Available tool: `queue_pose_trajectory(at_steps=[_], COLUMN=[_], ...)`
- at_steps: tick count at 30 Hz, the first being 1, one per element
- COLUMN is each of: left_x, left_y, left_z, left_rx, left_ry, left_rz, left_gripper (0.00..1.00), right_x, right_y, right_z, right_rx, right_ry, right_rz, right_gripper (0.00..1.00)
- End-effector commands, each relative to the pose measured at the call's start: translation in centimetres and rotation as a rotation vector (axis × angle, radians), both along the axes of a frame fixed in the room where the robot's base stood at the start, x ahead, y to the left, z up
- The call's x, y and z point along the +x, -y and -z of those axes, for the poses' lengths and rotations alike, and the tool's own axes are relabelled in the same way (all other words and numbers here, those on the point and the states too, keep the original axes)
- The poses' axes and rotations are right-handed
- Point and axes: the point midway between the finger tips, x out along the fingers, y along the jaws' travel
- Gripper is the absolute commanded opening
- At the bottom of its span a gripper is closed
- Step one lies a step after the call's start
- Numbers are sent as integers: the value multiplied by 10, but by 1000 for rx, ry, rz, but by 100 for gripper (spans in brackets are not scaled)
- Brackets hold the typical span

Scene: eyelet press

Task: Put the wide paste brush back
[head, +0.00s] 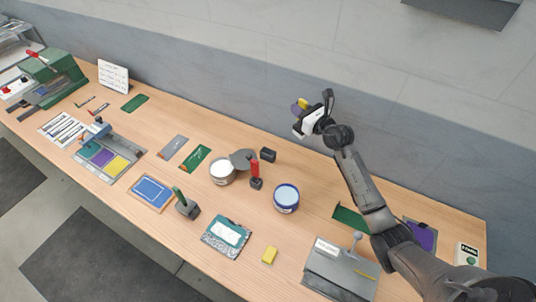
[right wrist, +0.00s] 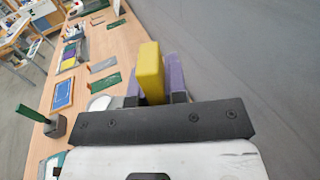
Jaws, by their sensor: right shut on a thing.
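My right gripper (head: 299,108) is raised in front of the grey wall, above the back of the bench. It is shut on a yellow block-like piece (right wrist: 150,72), which appears to be the handle of the wide paste brush (head: 304,102). Purple parts flank the yellow piece in the right wrist view (right wrist: 176,78); the bristles cannot be made out. A small black holder (head: 268,155) stands on the bench with nothing visible in it. Other black holders carry a red-handled brush (head: 254,170) and a green-handled brush (head: 185,204). My left gripper is not in view.
A white pot (head: 222,174) with a grey disc beside it and a blue-rimmed pot (head: 286,198) stand near the holders. A yellow sponge (head: 270,255) lies toward the front. A grey press-like block (head: 339,272) stands at the front right.

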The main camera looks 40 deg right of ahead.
Motion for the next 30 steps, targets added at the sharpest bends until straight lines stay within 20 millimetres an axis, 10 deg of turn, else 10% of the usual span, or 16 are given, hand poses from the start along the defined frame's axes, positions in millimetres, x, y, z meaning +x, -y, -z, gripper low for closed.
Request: queue_pose_trajectory(at_steps=[18, 30], left_x=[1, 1], left_y=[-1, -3], left_z=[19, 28], left_rx=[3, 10], left_ry=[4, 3], left_rz=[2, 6], left_gripper=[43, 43], right_x=[83, 94], right_y=[-54, -62], right_z=[67, 83], right_rx=[0, -2], right_ry=[-2, -3], right_rz=[19, 19], right_gripper=[0, 0])
